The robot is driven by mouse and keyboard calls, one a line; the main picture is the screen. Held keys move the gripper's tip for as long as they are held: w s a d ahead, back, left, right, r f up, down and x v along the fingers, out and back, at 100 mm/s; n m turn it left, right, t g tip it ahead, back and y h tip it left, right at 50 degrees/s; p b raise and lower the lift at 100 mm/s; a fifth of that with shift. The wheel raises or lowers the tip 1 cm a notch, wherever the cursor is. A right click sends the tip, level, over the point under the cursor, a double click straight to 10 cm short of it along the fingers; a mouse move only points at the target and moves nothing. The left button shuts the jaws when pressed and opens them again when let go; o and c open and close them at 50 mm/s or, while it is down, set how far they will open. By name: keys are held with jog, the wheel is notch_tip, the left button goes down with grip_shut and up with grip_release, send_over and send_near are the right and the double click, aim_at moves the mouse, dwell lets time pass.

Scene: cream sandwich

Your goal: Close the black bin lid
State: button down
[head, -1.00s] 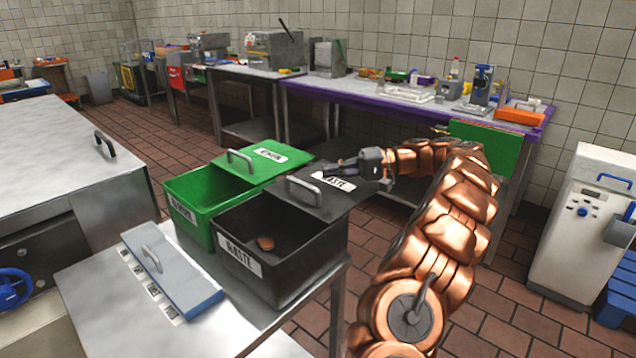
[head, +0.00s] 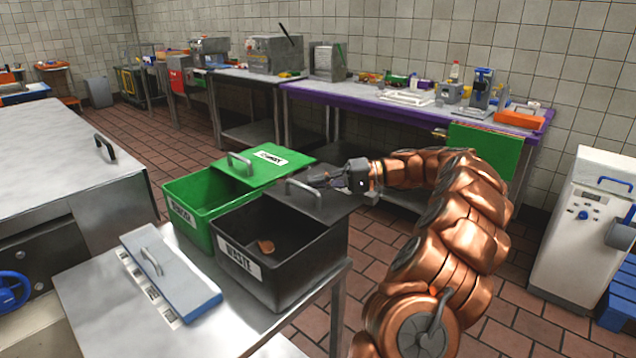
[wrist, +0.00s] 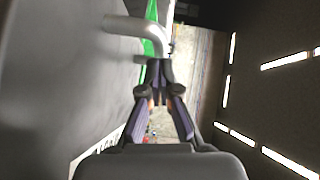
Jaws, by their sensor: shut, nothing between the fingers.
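The black waste bin (head: 295,262) stands on a metal table beside the green bin, with a small brown piece (head: 266,247) inside it. Its black lid (head: 325,208) is slid back, leaving the front of the bin open. The lid carries a grey bar handle (head: 303,188). My gripper (head: 318,177) is shut and empty, just above the lid at the back, close to the handle. In the wrist view, my gripper (wrist: 160,75) points past the lid surface (wrist: 60,80), with the handle (wrist: 140,28) just ahead of the fingertips. I cannot tell whether they touch.
The green bin (head: 196,208) with its green lid (head: 265,163) partly back stands to the left. A grey-blue lid with a handle (head: 175,278) lies at the table's front. A long bench with a purple edge (head: 400,106) runs behind my arm.

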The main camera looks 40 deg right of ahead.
dwell(0.4)
jog(key=shift+s+a+f+b, duration=0.1)
jog(key=shift+a+b, duration=0.15)
jog(key=shift+a, duration=0.15)
jog(key=shift+s+a+f+b, duration=0.1)
jog(key=shift+a+b, duration=0.1)
jog(key=shift+a, duration=0.2)
jog(key=s+a+b, duration=0.3)
jog(key=a+b, duration=0.2)
jog(key=a, duration=0.9)
jog(key=shift+s+a+r, duration=0.15)
jog(key=shift+s+a, duration=0.05)
jog(key=shift+a, duration=0.3)
